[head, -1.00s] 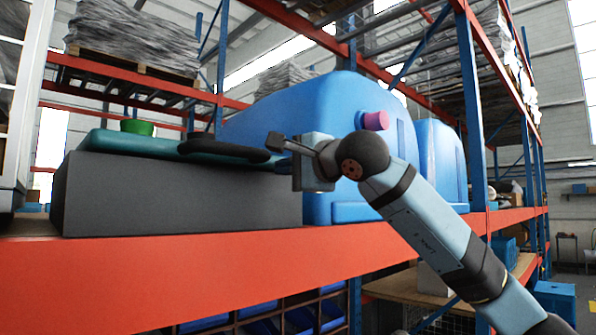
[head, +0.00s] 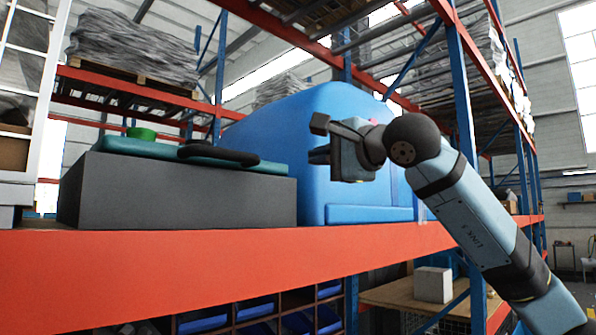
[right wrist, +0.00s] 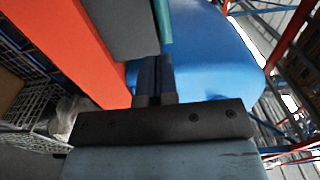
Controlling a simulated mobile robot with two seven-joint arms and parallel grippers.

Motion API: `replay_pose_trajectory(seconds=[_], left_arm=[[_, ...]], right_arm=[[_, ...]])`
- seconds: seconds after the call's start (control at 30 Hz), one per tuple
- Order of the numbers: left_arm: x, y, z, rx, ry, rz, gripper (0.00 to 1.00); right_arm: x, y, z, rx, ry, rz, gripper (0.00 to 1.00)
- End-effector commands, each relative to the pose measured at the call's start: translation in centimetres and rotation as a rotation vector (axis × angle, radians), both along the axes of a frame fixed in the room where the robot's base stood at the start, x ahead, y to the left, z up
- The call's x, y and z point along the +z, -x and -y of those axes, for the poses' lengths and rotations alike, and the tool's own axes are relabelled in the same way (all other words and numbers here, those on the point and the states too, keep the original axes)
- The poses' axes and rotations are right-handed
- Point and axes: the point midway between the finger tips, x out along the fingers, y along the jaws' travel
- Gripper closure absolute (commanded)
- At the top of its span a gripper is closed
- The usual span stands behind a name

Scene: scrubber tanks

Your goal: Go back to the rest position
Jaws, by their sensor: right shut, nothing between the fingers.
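My right gripper (head: 319,140) is raised in front of the blue tank (head: 290,120) and above the red shelf beam. It is shut and empty. In the right wrist view its dark fingers (right wrist: 153,75) lie together with nothing between them. The arm comes in from the lower right. The gripper is apart from the black ring-shaped handle (head: 218,154) on the teal lid (head: 270,167) to its left. My left gripper is not in view.
The teal lid lies on a grey box (head: 180,192), with a green bowl (head: 141,133) on it. A red beam (head: 200,270) runs along the front. A blue upright (head: 465,110) stands close behind my right arm. Wrapped pallets (head: 130,40) sit higher up.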

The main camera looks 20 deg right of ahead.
Motion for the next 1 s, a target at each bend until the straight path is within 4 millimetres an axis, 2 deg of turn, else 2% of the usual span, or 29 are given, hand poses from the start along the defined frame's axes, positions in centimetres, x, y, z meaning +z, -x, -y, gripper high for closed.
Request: replay_pose_trajectory(seconds=[0.1,0.3,0.57,0.67,0.77,0.9,1.0], left_arm=[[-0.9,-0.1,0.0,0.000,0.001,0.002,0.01],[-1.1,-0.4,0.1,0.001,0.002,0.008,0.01],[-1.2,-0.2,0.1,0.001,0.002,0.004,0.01],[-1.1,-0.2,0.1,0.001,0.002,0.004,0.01],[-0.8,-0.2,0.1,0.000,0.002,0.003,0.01],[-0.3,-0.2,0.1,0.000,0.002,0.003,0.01],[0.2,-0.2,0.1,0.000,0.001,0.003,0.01]], right_arm=[[-0.3,2.1,0.9,-0.002,0.000,0.000,1.00],[-0.2,4.2,1.6,-0.001,0.000,-0.001,1.00],[-0.1,4.6,1.7,0.001,0.000,-0.003,1.00],[-1.0,4.0,1.1,0.029,-0.014,-0.028,1.00],[-3.7,2.5,-0.9,0.122,-0.067,-0.104,1.00],[-10.0,0.1,-5.3,0.340,-0.234,-0.300,1.00],[-14.8,-0.6,-8.3,0.497,-0.404,-0.467,1.00]])
